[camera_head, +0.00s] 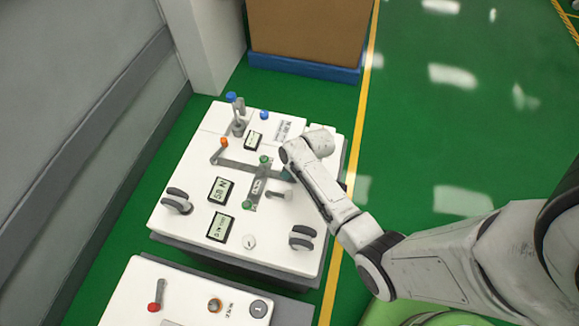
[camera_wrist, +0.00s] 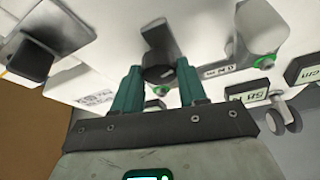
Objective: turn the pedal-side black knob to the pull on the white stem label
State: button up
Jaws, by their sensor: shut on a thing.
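My gripper (camera_wrist: 158,76) has two teal fingers, one on each side of a black knob (camera_wrist: 157,58) in the wrist view. It is shut on this knob, which sits on a grey stem on the white cart top. In the head view the cart (camera_head: 180,238) is in the middle, and my arm's wrist hides the gripper and the held knob. A small white label with dark print (camera_wrist: 222,70) lies right of the knob in the wrist view. I cannot tell which label is the stem label, and its pull mark is unreadable. No pedal can be made out.
In the head view, green knobs (camera_head: 264,160), an orange-tipped lever (camera_head: 224,142), blue-capped parts (camera_head: 231,97) and several dark displays (camera_head: 220,190) crowd the top. A second cart (camera_head: 190,290) stands in front. A grey wall is left; green floor (camera_head: 450,110) is open right.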

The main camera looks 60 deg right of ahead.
jog(key=shift+n+y, duration=0.4)
jog(key=shift+n, duration=0.6)
jog(key=o, duration=1.1)
jog(key=shift+c, duration=0.2)
jog(key=v, duration=1)
jog(key=shift+r+p, duration=0.35)
jog(key=shift+p, duration=0.1)
jog(key=shift+d, duration=0.1)
